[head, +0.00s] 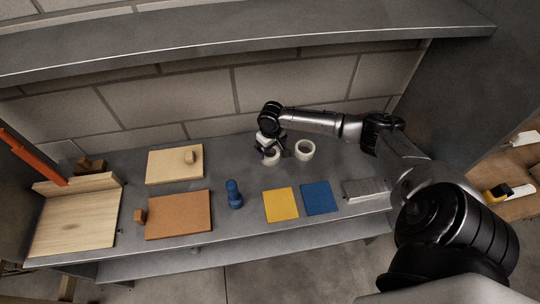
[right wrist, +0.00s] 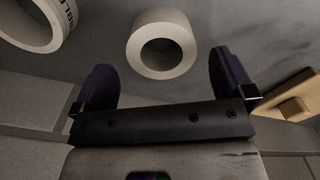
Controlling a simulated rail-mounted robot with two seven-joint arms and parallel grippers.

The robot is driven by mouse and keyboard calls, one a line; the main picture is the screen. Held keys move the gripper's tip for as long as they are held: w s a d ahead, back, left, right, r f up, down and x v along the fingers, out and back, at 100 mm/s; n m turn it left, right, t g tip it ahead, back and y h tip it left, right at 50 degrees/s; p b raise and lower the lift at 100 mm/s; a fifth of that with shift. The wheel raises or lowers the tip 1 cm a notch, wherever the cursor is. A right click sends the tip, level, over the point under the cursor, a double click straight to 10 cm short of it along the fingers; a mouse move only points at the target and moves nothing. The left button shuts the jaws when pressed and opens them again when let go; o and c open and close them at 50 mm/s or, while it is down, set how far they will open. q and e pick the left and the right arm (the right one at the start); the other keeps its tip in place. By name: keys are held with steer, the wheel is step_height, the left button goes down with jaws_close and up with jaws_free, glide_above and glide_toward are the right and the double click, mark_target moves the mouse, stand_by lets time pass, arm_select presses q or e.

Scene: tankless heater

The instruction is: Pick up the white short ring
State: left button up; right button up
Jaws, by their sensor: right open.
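Two white rings stand on the grey shelf at the back middle. One white ring (head: 271,161) is right under my right gripper (head: 268,149) in the head view and partly hidden by it. In the right wrist view this plain ring (right wrist: 160,21) lies just ahead of the open fingers (right wrist: 163,82), centred between them and apart from both. It looks like the shorter one, though the heights are hard to compare. The other white ring (head: 304,158) stands just right of it. It bears dark lettering in the right wrist view (right wrist: 62,38). My left gripper is out of view.
A pale board with a small block (head: 165,168) lies left of the rings. A blue peg-like piece (head: 233,196), a yellow square (head: 279,204) and a blue square (head: 318,197) lie in front. The brick wall is close behind, and an upper shelf (head: 200,45) overhangs.

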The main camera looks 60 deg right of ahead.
mark_target(271, 153)
step_height(271, 153, down, 4)
steer(key=shift+a+f+b, duration=0.1)
steer(key=shift+f+b, duration=0.05)
steer(key=shift+b, duration=0.25)
steer(key=shift+c, duration=0.2)
steer(key=c, duration=0.9)
steer(key=shift+c, duration=0.3)
